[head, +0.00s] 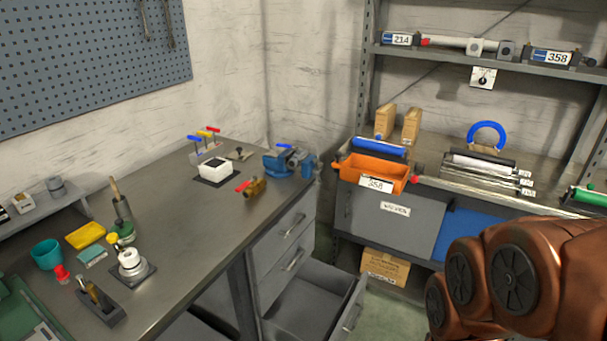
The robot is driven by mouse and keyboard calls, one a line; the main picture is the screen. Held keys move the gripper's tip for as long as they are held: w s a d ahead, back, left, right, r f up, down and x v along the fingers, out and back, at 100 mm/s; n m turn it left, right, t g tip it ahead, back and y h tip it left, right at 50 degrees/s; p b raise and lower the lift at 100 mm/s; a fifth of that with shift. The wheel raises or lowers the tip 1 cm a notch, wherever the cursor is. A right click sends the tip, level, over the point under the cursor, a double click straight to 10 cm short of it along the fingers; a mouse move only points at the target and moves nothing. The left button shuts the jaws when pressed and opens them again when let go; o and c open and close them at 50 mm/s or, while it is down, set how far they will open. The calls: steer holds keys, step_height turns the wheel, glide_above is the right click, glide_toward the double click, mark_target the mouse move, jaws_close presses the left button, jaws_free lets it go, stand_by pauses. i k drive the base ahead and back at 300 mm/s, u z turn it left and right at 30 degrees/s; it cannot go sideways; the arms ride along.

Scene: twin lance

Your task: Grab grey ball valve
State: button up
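No grey ball valve can be made out for certain. A brass-coloured valve (255,187) with a red handle lies on the workbench near its right edge. A blue vise (277,163) stands behind it at the bench corner, with a grey metal part (299,157) at its right side; I cannot tell if that part is a valve. A small dark grey item (239,154) lies left of the vise, too small to identify. My copper-coloured arm fills the lower right, and my gripper is not visible.
The workbench (190,235) holds a white box (214,168), a teal cup (47,254) and several small tools. An open drawer (305,305) juts out below. An orange bin (372,172) sits on the right-hand shelving. The bench middle is clear.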

mark_target(293, 162)
steer(key=z, duration=1)
steer(key=i, duration=1.05)
steer(key=u, duration=3.05)
